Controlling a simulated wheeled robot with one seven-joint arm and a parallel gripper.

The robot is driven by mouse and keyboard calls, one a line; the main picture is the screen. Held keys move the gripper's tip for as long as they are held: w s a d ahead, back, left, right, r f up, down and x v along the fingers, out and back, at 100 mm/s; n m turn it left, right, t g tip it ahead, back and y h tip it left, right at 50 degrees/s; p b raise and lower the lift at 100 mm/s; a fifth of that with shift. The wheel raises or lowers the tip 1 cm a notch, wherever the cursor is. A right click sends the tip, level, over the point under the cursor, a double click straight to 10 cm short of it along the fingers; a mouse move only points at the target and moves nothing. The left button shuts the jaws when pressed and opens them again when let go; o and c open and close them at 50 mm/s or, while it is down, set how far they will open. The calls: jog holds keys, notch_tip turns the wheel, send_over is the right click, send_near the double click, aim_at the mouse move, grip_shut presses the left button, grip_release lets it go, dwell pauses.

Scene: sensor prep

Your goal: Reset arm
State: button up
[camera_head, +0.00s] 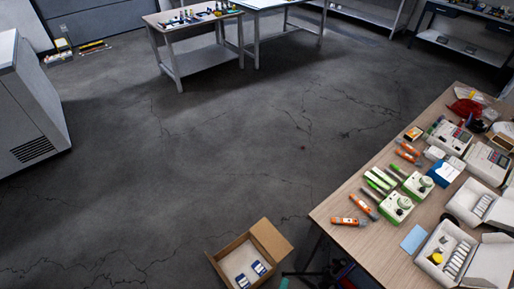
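Neither my arm nor my gripper can be clearly made out in the head camera view. The task line names no other object.
A wooden table (385,245) at the right holds several devices, orange and green tools, and white boxes. An open cardboard box (268,240) with blue-and-white items stands at its left. A grey cabinet (30,110) is at the left, a workbench (205,62) at the back. The middle floor is clear.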

jog(key=s+a+r+m+t+y, duration=0.2)
jog(key=s+a+r+m, duration=0.1)
jog(key=s+r+m, duration=0.3)
jog(key=s+a+r+m+t+y, duration=0.2)
jog(key=s+r+m, duration=0.4)
jog(key=r, duration=0.5)
jog(key=a+t, duration=0.1)
jog(key=a, duration=0.1)
jog(key=shift+a+t, duration=0.3)
